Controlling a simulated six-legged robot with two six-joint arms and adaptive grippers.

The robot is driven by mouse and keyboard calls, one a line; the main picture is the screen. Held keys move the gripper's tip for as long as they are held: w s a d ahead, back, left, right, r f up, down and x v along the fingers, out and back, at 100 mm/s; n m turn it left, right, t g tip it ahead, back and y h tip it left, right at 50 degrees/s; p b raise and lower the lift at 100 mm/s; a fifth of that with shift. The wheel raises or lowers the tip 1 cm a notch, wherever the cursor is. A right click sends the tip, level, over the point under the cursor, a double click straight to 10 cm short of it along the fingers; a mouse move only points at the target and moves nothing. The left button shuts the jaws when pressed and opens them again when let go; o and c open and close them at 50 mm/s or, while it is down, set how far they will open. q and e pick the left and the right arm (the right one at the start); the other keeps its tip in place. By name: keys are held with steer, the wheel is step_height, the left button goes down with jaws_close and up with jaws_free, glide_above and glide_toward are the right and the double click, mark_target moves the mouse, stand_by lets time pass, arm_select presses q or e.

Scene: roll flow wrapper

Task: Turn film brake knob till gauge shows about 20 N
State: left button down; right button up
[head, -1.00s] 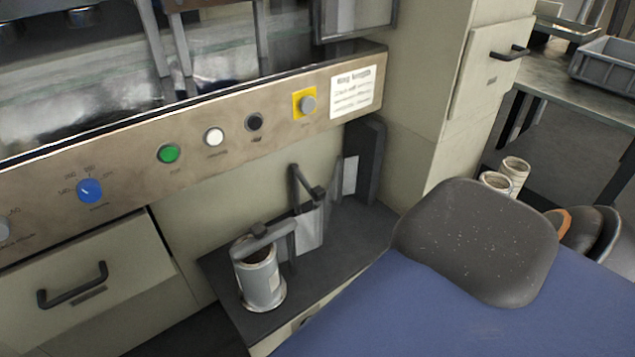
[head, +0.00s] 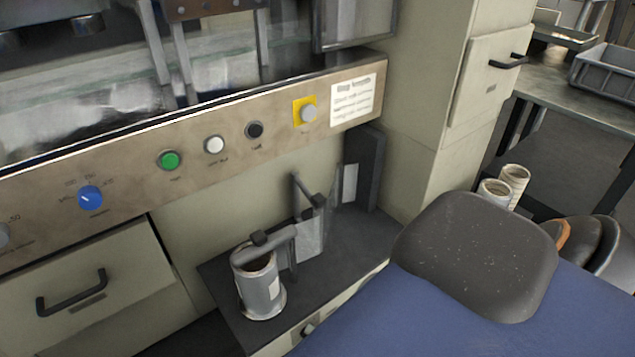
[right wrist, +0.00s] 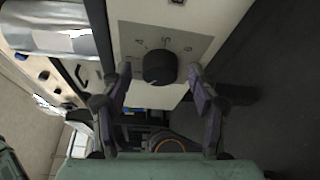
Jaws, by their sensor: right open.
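In the right wrist view a round black knob (right wrist: 159,68) sits on a pale plate (right wrist: 190,42) with printed scale marks around it. My right gripper (right wrist: 161,84) is open, with one finger on each side of the knob. A gap shows between each finger and the knob; I cannot tell the depth between them. In the head view a small knob (head: 309,329) shows on the front below the dark shelf; I cannot tell if it is the same one. No force gauge reading can be made out. My left gripper is not in view.
Above is a control panel (head: 130,185) with a blue dial (head: 89,197) and several buttons. Two pale rolls (head: 513,183) stand at the right beside a table with a grey bin (head: 607,72).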

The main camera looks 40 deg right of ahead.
steer(key=shift+r, duration=0.1)
step_height(320, 180, up, 10)
stand_by(1.0)
